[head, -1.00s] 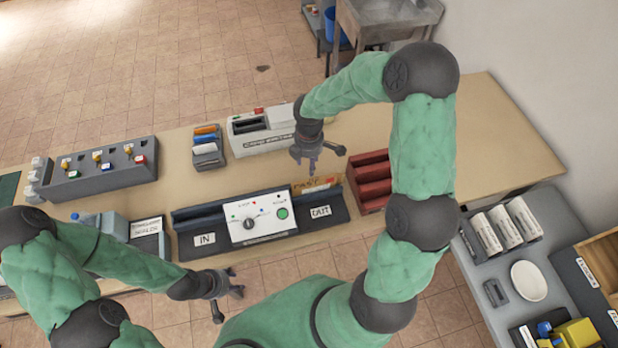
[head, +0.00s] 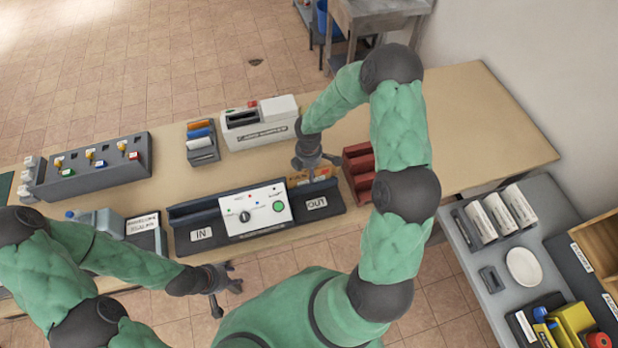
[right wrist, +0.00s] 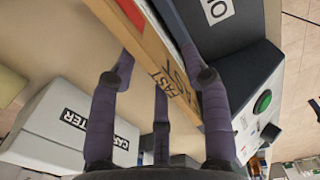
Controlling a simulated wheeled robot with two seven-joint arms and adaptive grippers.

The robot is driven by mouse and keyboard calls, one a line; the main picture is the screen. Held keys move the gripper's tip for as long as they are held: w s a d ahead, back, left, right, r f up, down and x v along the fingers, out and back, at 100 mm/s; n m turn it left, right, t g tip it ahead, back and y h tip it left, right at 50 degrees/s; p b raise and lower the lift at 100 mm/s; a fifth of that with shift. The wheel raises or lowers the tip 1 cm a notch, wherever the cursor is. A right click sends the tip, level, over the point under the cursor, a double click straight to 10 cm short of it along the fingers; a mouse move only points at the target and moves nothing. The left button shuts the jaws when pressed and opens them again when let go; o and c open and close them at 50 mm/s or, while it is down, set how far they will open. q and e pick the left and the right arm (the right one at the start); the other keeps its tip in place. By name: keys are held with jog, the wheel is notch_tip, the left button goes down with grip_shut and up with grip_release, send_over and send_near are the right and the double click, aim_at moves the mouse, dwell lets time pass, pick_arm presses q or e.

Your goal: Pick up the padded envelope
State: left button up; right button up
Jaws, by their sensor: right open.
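The padded envelope (head: 322,177) is a tan, flat piece lettered FAST, standing on edge at the back of the OUT end of the dark tray unit (head: 330,206). In the right wrist view the envelope (right wrist: 168,62) runs between the spread fingers, with a red patch near its top. My right gripper (head: 318,162) is open, low over the envelope, and partly hides it in the head view. In the right wrist view the gripper (right wrist: 160,80) has fingers on both sides of it; contact cannot be told. My left gripper (head: 232,280) is open and empty, in front of the table edge.
A red slotted rack (head: 358,160) stands close to the right of my right gripper. A white machine (head: 262,128) stands behind it. The control box (head: 256,208) with a green button is left of the OUT end. The table (head: 470,130) is clear at the far right.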

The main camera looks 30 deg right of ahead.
grip_shut()
jog(key=shift+r, duration=0.15)
